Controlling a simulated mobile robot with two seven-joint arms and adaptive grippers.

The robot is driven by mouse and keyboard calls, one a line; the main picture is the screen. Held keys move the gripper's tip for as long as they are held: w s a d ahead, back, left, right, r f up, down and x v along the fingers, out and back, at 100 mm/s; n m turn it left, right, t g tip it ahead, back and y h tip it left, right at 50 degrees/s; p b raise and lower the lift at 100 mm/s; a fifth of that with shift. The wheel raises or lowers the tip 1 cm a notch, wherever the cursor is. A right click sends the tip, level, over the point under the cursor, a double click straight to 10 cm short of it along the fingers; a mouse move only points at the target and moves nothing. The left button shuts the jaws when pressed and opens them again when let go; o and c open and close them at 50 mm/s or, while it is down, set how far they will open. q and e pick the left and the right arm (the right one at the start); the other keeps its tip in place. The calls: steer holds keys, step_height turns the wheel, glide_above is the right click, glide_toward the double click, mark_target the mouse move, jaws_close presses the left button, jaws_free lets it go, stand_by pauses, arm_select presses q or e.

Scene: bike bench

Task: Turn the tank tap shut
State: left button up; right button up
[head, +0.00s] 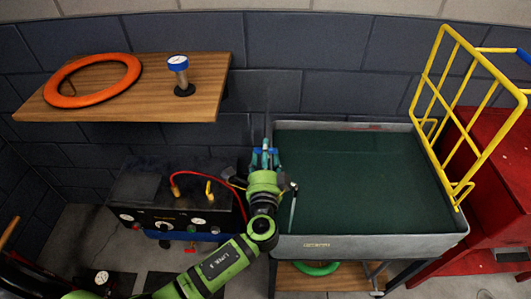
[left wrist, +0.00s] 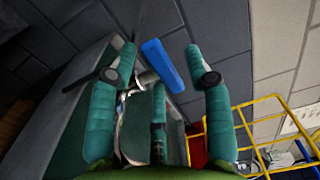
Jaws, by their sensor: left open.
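The tank (head: 447,240) is a grey metal basin with a dark green inside, on the right half of the head view. A blue lever (left wrist: 163,66), which looks like the tap handle, shows in the left wrist view beside a silvery fitting (left wrist: 122,104). My left gripper (head: 265,158) is at the tank's left rim in the head view. In the left wrist view my left gripper (left wrist: 162,56) has its teal fingers spread, with the blue lever between the two outer fingertips. I cannot tell whether any finger touches it. My right gripper is out of view.
A black machine (head: 135,190) with gauges and a red hose stands left of the tank. A yellow wire rack (head: 440,60) and red cabinet (head: 490,180) stand right.

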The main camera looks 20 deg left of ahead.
arm_select(q)
jaws_close()
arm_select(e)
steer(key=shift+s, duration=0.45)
